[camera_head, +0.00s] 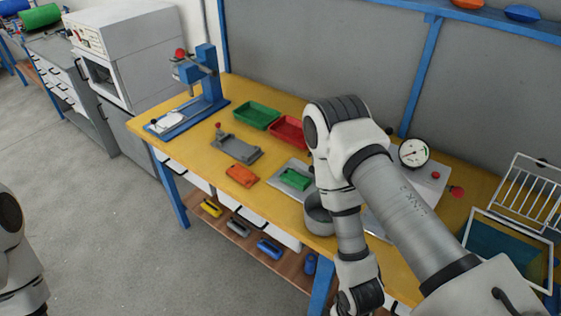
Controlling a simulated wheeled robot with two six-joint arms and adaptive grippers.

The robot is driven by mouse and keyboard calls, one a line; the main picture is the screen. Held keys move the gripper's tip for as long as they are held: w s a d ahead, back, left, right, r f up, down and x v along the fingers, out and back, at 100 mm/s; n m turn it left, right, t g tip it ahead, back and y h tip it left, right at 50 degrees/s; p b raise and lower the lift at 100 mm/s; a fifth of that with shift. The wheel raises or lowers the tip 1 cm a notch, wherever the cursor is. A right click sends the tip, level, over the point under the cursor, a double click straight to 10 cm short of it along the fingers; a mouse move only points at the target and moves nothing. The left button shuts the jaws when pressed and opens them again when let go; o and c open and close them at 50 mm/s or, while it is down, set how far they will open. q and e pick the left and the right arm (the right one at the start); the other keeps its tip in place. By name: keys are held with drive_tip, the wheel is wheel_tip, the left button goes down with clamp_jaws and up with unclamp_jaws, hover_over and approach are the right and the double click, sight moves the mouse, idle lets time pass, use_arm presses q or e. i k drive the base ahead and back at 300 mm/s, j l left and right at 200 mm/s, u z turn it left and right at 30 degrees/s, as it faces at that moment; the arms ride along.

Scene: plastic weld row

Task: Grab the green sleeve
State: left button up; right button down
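A small green piece (295,179), which may be the green sleeve, lies on a light grey plate (272,182) near the front of the yellow bench; its exact shape is too small to tell. My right arm comes in from the right and bends down in front of the bench. My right gripper (360,299) is low at the bottom edge, to the right of and nearer than the green piece, apart from it. Its fingers are dark and partly cut off. Of my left arm only a part shows at the left edge; its gripper is out of view.
The yellow bench (185,147) holds a green tray (256,115), a red tray (289,130), a grey fixture (236,147), an orange piece (241,175), a blue press (205,85) and a dial gauge (413,153). A wire rack (532,190) stands at right. The floor at left is clear.

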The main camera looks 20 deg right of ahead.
sight(296, 180)
drive_tip(key=z, duration=0.85)
